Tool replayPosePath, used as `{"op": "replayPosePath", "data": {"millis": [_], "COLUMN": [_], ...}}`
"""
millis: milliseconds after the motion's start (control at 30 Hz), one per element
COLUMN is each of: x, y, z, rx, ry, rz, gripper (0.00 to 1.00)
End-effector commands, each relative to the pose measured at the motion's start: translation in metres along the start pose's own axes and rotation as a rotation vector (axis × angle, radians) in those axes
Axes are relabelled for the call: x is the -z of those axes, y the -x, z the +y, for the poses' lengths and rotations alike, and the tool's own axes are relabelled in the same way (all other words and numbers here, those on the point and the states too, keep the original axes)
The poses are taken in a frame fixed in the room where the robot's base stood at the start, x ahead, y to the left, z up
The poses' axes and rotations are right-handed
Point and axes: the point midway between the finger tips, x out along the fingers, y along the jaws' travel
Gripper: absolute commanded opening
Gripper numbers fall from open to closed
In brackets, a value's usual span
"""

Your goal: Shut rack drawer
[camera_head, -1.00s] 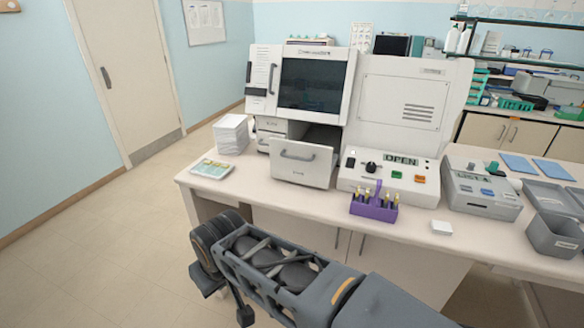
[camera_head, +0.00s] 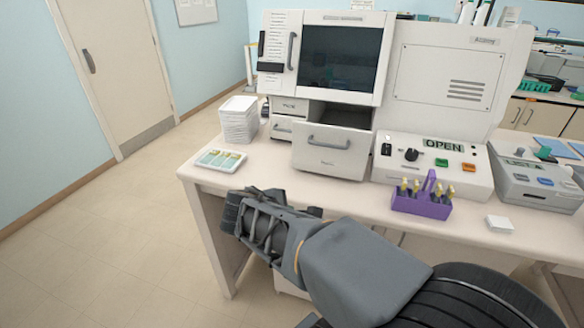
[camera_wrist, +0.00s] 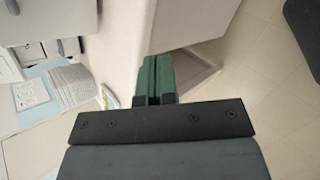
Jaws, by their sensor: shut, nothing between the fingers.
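The rack drawer (camera_head: 330,158) is a white drawer with a grey bar handle, below the dark window of the white machine (camera_head: 398,60). It stands pulled out, with a dark opening behind its front. A white front with a grey handle, likely this drawer (camera_wrist: 50,22), shows at the upper left of the wrist view. My gripper (camera_wrist: 153,75) has green fingers set together, shut and empty. It is apart from the drawer. In the head view I cannot make out the fingers; my arm lies in front of the bench.
On the bench (camera_head: 270,172) stand a white stack (camera_head: 239,120) and a slide card (camera_head: 220,160) left of the drawer. A purple rack (camera_head: 422,205) with several yellow-topped items stands to the right, in front of the OPEN panel (camera_head: 432,160). The floor at left is clear.

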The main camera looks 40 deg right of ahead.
Motion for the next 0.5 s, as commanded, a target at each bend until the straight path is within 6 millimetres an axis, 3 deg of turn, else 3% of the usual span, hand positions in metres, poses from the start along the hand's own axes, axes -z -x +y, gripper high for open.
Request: {"op": "replayPosePath", "data": {"millis": [33, 200, 500], "x": [0.001, 0.001, 0.022], "y": [-0.019, -0.039, -0.044], "z": [0.002, 0.038, 0.074], "rx": [-0.068, -0.295, -0.525], "ry": [0.125, 0.541, 0.969], "rz": [-0.065, -0.272, -0.505], "gripper": [0.00, 0.00, 0.00]}}
